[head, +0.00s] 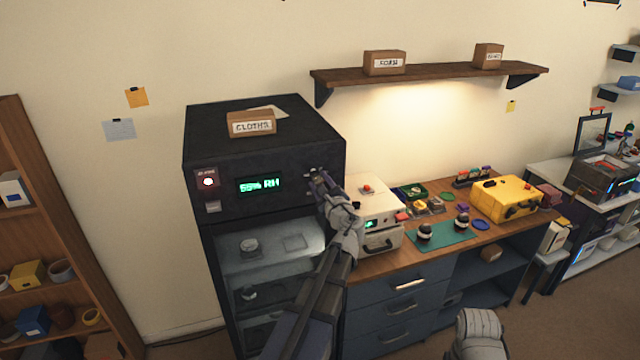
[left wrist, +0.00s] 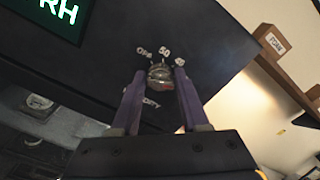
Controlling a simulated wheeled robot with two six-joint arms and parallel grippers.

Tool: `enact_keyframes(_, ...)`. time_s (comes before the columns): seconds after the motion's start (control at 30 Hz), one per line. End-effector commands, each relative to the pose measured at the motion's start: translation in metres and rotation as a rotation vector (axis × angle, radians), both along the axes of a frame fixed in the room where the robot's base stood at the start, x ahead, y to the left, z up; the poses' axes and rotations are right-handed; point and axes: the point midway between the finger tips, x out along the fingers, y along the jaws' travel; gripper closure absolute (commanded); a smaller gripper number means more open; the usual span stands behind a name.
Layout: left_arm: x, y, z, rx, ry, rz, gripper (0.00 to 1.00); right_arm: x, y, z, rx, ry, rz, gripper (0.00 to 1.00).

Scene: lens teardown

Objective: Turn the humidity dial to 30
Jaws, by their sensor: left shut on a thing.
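The humidity dial (left wrist: 160,76) is a small grey knob on the upper right of the black cabinet's (head: 265,125) front. My left gripper (head: 316,182) is at the dial, and in the left wrist view its purple fingers (left wrist: 159,85) stand on both sides of the knob, shut on it. Labels ring the dial; "50" reads at its top, and the others are too small or partly hidden to read surely. In the head view the gripper hides the dial. The green display (head: 260,185) shows a value in the fifties followed by RH; the last digit is unclear.
A box labelled CLOTHS (head: 251,123) sits on the cabinet. A white device (head: 372,205) stands close to the right on the wooden workbench (head: 390,262), beside a green mat (head: 450,238) and a yellow case (head: 507,199).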

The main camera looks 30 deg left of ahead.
Motion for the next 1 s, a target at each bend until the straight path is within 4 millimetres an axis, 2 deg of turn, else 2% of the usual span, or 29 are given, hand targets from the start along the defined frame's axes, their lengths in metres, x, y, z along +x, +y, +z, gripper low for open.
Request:
enact_keyframes(0.57,-0.0011,-0.0006,-0.0012,0.015,0.022,0.000,1.00,0.0000,0.0000,-0.0005,0.000,0.000,0.000,0.00)
enact_keyframes(0.6,-0.0011,-0.0006,-0.0012,0.015,0.022,0.000,0.53,0.0000,0.0000,-0.0005,0.000,0.000,0.000,0.00)
enact_keyframes(0.83,-0.0006,-0.0004,-0.0007,0.017,0.022,0.000,0.28,0.0000,0.0000,-0.0003,0.000,0.000,0.000,0.00)
enact_keyframes(1.0,-0.0004,-0.0002,-0.0004,0.017,0.022,0.000,0.28,0.0000,0.0000,-0.0002,0.000,0.000,0.000,0.00)
